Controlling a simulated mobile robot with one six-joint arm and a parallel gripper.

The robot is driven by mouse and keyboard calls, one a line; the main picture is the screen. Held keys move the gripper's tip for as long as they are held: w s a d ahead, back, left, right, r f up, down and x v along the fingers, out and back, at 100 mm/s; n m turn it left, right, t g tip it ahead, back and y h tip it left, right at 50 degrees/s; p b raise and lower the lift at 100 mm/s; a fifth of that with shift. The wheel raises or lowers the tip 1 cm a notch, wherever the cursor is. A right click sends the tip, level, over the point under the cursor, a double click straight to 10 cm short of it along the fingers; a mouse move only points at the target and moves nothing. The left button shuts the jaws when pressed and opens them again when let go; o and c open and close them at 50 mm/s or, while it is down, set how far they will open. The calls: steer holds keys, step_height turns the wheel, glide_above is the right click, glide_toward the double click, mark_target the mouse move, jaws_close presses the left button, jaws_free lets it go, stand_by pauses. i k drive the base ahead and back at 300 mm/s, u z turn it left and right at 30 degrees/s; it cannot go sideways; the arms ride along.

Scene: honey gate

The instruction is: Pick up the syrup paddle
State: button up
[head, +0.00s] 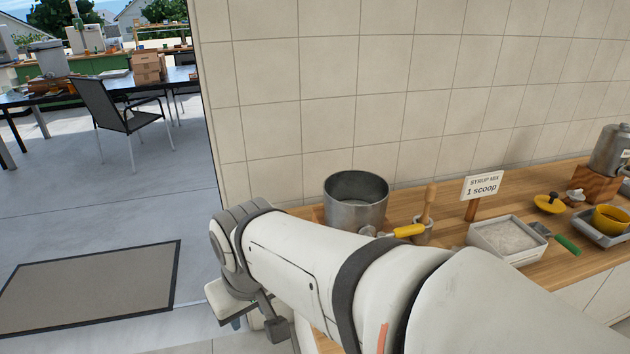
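A wooden paddle-like tool (428,203), which looks like the syrup paddle, stands upright, tilted slightly, in a small metal cup (422,232) on the wooden counter. Its lower end is hidden inside the cup. My arm crosses the foreground from lower right to the left, in front of the counter edge. My gripper (272,326) shows only in part, low and left of the counter, below my wrist. It is well apart from the paddle. Its fingers are not clear enough to tell whether they are open or shut.
A steel pot (356,204) and a yellow-handled tool (408,231) stand close left of the cup. A "SYRUP MIX 1 scoop" sign (482,186), a tray of white powder (505,238), a green-handled scoop (566,244) and a yellow cup (609,219) lie right. A tiled wall (350,80) rises behind.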

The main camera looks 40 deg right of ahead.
mark_target(431, 188)
steer(key=u, duration=0.15)
steer(key=k, duration=1.9)
steer(key=z, duration=1.2)
steer(key=i, duration=1.7)
steer(key=z, duration=0.05)
